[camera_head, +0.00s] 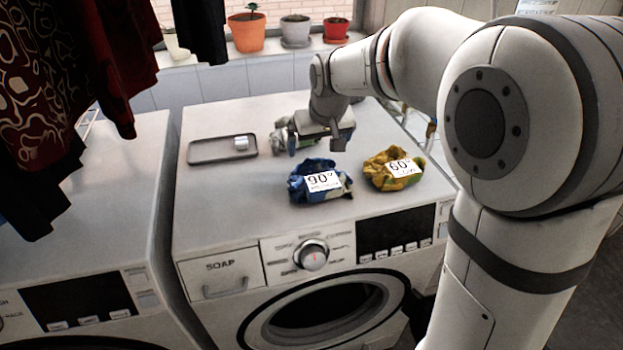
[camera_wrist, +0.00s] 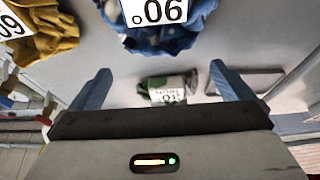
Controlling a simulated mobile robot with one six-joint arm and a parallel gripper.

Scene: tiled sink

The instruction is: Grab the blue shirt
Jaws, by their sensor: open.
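The blue shirt (camera_head: 322,190) is a crumpled blue bundle with a white 90° label, lying on top of the washing machine near its front edge. In the wrist view the blue shirt (camera_wrist: 165,38) is at the top centre, upside down, beyond the fingertips. My gripper (camera_head: 316,147) is behind and above the shirt in the head view. In the wrist view my gripper (camera_wrist: 160,70) has its two blue fingers wide apart with nothing held. A grey-green labelled cloth (camera_wrist: 168,86) shows between the fingers, below them. Part of it is hidden by my gripper in the head view.
A yellow shirt (camera_head: 392,168) labelled 60° lies just right of the blue one. A grey tray (camera_head: 207,151) with a small item lies at the back left. Dark clothes (camera_head: 60,90) hang at upper left. Potted plants (camera_head: 246,32) stand on the sill.

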